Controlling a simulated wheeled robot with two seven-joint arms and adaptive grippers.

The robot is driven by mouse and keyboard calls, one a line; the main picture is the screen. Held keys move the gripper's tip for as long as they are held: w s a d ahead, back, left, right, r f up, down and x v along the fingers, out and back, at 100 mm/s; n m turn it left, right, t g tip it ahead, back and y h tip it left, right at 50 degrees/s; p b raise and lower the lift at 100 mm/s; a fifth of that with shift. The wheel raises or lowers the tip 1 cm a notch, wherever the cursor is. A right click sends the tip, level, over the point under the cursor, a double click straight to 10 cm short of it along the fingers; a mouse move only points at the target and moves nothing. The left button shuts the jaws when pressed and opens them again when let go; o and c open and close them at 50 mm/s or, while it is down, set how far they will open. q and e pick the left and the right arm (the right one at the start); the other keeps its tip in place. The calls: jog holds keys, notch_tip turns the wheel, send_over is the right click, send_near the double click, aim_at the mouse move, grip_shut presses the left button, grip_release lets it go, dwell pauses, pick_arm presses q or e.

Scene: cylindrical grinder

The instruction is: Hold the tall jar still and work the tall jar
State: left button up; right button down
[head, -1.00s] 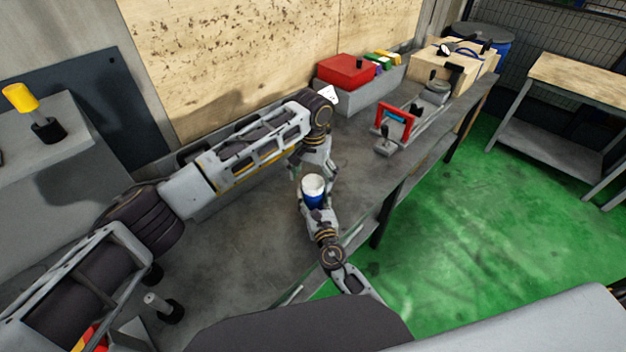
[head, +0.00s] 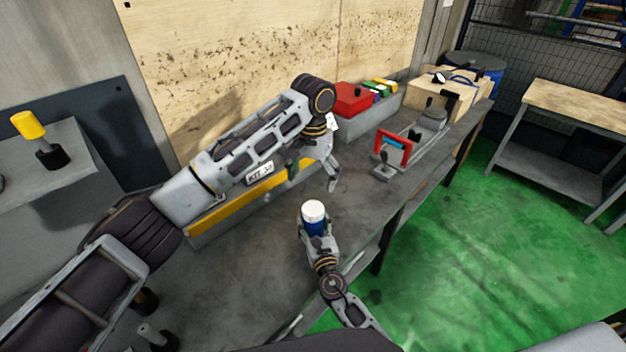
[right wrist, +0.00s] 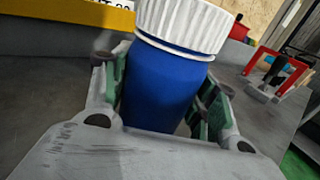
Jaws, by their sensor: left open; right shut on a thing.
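The tall jar (head: 313,217) has a blue body and a white ribbed lid (head: 313,209). It stands near the front edge of the bench, and the lid is on it. My right gripper (head: 317,236) is shut around the jar's blue body from the near side. In the right wrist view the green finger pads (right wrist: 160,100) lie on both sides of the jar (right wrist: 160,88), below the lid. My left gripper (head: 314,176) is open and empty, behind and above the jar, apart from the lid. Part of the jar's lower body is hidden by my right gripper.
A yellow-fronted grey box (head: 230,208) labelled KIT lies behind my left forearm. A red-handled fixture (head: 393,149) and a grey bin (head: 372,118) with a red box stand farther right. Bare bench surrounds the jar. Green floor lies beyond the front edge.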

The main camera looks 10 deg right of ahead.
jog(key=shift+c, duration=1.9)
grip_release()
jog(key=shift+s, duration=0.15)
jog(key=shift+s+d, duration=0.15)
jog(key=shift+s, duration=2.8)
jog(key=shift+s+d, duration=0.1)
jog(key=shift+s, duration=2.8)
